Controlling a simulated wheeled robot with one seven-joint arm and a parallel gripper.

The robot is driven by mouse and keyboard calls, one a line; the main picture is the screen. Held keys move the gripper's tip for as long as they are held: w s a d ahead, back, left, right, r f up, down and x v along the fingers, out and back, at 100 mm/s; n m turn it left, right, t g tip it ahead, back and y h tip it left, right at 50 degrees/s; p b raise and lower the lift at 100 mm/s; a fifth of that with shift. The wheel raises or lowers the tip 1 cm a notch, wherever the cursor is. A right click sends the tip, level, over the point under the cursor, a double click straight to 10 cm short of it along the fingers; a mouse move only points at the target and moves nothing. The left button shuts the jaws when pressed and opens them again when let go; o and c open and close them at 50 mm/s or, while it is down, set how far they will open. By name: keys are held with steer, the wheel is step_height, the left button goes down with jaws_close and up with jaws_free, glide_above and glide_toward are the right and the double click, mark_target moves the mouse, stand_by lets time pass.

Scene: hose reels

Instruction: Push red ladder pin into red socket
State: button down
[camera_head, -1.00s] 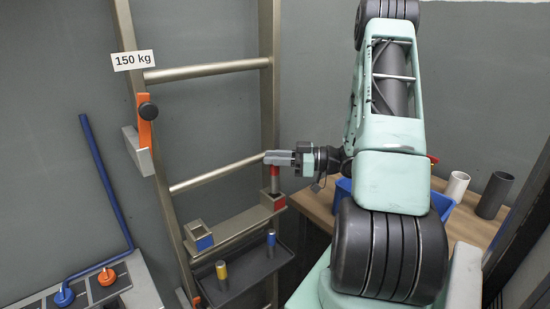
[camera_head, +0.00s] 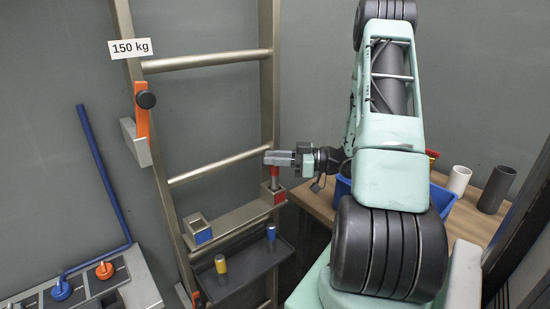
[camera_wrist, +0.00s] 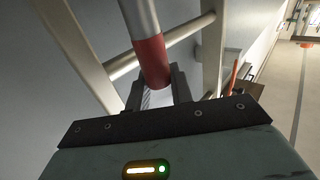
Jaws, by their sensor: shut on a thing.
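My gripper (camera_head: 272,158) is shut on the red ladder pin (camera_head: 275,172), which hangs upright below the fingers. The pin's lower end is at the mouth of the red socket (camera_head: 279,198), at the right end of the ladder's bracket; it looks partly inside, but the depth is hidden. In the wrist view, the pin (camera_wrist: 152,62) shows a red band and a grey shaft between the fingers (camera_wrist: 157,88). The socket cannot be made out in the wrist view.
A blue socket (camera_head: 203,236) sits at the bracket's left end. Yellow (camera_head: 221,264) and blue (camera_head: 271,232) pins stand on the dark tray below. Ladder rungs (camera_head: 215,164) cross close to my gripper. A blue bin (camera_head: 440,195) and two cups stand on the right table.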

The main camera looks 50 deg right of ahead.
steer(key=shift+f+b, duration=1)
steer(key=shift+f, duration=0.45)
steer(key=c, duration=1.1)
jaws_free()
steer(key=shift+c, duration=0.2)
steer(key=b+v, duration=0.2)
steer(key=v, duration=1)
steer(key=shift+b, duration=0.35)
